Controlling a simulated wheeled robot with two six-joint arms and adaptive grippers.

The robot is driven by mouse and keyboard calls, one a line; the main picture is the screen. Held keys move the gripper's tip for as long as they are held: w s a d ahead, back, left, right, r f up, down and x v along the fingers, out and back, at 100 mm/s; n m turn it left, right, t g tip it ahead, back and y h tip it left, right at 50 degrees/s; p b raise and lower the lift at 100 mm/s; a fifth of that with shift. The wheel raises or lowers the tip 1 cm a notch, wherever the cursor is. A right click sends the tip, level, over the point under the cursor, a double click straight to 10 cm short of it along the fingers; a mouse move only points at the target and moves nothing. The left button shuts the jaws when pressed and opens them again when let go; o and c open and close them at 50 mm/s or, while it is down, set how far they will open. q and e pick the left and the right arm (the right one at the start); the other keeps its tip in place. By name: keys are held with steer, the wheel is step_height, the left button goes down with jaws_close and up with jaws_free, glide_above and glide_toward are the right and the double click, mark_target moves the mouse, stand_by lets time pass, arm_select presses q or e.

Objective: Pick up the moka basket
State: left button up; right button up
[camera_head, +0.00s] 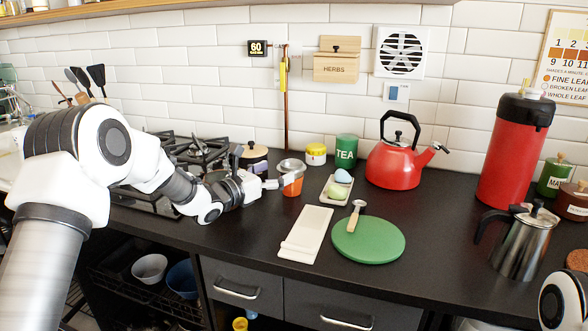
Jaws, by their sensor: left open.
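A small silver metal piece (291,165), which looks like the moka basket, sits on top of an orange cup (292,186) at the middle of the counter. My left gripper (277,184) reaches in from the left and is right beside the cup and the metal piece. It is open; its fingertips are small here, and I cannot tell whether they touch either one. A silver pot with a black handle (522,243) stands at the right. Part of my right arm shows at the lower right corner, but its gripper is out of view.
A gas hob (197,152) lies behind my left arm. A red kettle (393,163), green TEA tin (346,150) and yellow jar (316,154) stand behind. A small tray with egg-shaped things (337,189), white board (305,235) and green round board (368,241) lie right of the cup.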

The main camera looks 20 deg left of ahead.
mark_target(284, 167)
arm_select(q)
steer(key=x, duration=0.6)
steer(key=shift+w+a+f, duration=0.1)
steer(key=c, duration=0.8)
